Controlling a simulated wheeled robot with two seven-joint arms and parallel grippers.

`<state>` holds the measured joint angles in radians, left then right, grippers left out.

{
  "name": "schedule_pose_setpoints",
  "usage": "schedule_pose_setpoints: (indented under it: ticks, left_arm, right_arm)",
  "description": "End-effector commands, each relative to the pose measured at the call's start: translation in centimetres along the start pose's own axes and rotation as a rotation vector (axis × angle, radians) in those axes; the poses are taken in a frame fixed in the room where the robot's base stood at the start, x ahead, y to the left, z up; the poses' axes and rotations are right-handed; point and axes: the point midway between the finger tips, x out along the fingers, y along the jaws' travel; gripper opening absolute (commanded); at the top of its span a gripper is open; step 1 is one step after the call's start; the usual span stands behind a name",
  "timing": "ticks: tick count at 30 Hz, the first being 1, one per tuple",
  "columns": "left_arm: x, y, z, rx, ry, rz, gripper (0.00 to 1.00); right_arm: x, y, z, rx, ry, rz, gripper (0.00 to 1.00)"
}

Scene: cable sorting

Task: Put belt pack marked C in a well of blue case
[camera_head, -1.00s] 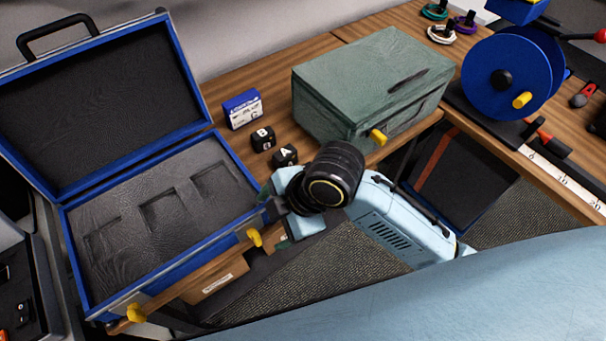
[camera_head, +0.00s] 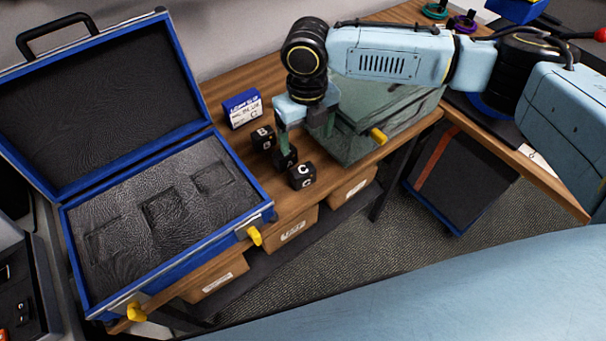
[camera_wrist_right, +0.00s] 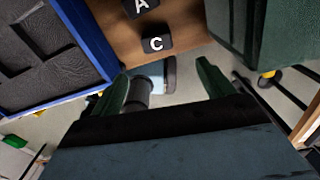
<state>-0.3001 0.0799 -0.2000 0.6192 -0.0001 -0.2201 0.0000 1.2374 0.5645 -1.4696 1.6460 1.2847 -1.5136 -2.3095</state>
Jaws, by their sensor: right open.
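The belt pack marked C (camera_head: 302,176) is a small black block near the table's front edge, right of the blue case (camera_head: 238,227). It also shows in the right wrist view (camera_wrist_right: 157,44), ahead of the fingers. The open case has grey foam with three empty wells, such as the middle one (camera_head: 163,207). My right gripper (camera_head: 306,140) is open and empty, above and behind pack C, its fingers pointing down. Its fingers also show spread in the right wrist view (camera_wrist_right: 162,82). My left gripper is out of view.
Belt packs A (camera_head: 287,159) and B (camera_head: 263,138) stand close behind C, A partly hidden by a finger. A blue and white carton (camera_head: 242,108) stands behind them. A green box (camera_head: 375,140), partly covered by my arm, is to the right. The case lid stands open at the back.

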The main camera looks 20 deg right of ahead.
Motion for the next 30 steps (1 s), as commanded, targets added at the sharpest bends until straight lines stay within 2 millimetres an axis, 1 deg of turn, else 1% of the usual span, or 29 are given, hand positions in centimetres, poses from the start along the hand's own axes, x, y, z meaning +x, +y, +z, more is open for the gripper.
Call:
schedule_pose_setpoints:
  ticks: [6, 9, 12, 17, 25, 27, 30]
  left_arm:
    - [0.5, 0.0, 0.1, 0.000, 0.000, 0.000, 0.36]
    - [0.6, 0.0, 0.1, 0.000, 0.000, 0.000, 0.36]
    - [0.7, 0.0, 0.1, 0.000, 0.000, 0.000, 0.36]
    - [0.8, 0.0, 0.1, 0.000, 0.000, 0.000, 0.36]
    - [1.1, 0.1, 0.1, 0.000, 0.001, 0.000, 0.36]
    - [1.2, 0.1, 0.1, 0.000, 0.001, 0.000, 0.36]
    - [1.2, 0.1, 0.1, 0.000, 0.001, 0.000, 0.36]
  right_arm:
    - [4.2, 0.1, 0.0, -0.002, 0.004, -0.001, 0.80]
    - [6.0, 0.1, 0.0, -0.002, 0.003, 0.000, 0.80]
    - [7.1, 0.1, 0.0, -0.002, 0.002, -0.001, 0.80]
    - [8.0, 0.2, 0.1, -0.003, 0.000, 0.000, 0.80]
    - [11.9, 0.5, 0.4, -0.001, 0.002, 0.000, 0.80]
    - [12.5, 0.5, 0.5, -0.001, 0.001, 0.000, 0.80]
    - [12.9, 0.5, 0.5, -0.002, 0.000, 0.000, 0.80]
